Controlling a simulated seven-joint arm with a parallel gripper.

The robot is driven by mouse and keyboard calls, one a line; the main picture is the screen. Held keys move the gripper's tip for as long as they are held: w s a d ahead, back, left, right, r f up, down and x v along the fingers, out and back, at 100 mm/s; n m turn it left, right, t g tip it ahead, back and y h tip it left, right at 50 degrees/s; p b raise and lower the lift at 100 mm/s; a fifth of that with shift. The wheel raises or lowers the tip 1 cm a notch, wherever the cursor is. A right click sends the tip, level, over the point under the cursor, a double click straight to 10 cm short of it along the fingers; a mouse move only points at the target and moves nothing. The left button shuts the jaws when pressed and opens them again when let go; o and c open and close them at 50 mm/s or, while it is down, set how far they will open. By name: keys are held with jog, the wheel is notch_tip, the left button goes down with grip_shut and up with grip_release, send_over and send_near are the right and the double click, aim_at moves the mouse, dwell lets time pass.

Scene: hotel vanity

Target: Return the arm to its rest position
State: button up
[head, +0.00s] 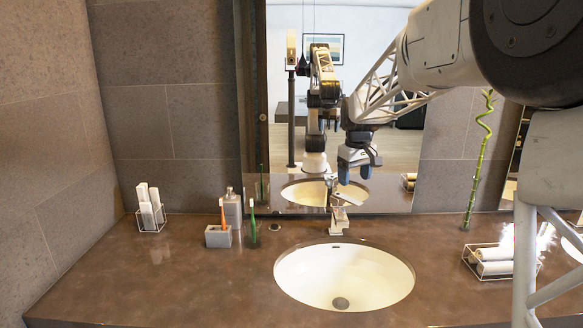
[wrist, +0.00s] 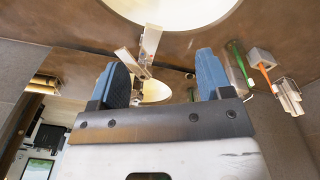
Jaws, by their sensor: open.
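My gripper (head: 356,172) hangs at the end of my arm in the head view, in front of the mirror and above the faucet. Its blue fingertips point down. In the wrist view the two blue fingers of my gripper (wrist: 162,82) stand wide apart with nothing between them. The faucet (head: 338,214) rises behind the white sink (head: 372,262). It also shows in the wrist view (wrist: 149,44), beyond the fingers. My arm reaches in from the upper right of the head view.
A grey holder (head: 218,237) carries an orange toothbrush. A green toothbrush (head: 252,222) stands beside it, near a grey dispenser (head: 233,207). A wire holder with white rolls (head: 150,212) is at the left. A towel basket (head: 494,262) and bamboo (head: 478,160) are at the right. The counter's front left is clear.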

jog(key=s+r+m, duration=0.2)
jog(key=s, duration=1.2)
jog(key=s+f+m, duration=0.1)
jog(key=s+f, duration=0.2)
jog(key=s, duration=0.8)
jog(key=s+f+m+t, duration=0.1)
jog(key=s+f, duration=0.2)
jog(key=s, duration=0.8)
jog(key=s+f+m, duration=0.1)
jog(key=s+f, duration=0.3)
jog(key=s, duration=0.7)
jog(key=shift+s+d+m+t, duration=0.2)
jog(key=shift+s+m+t, duration=0.1)
jog(key=shift+s+t, duration=0.1)
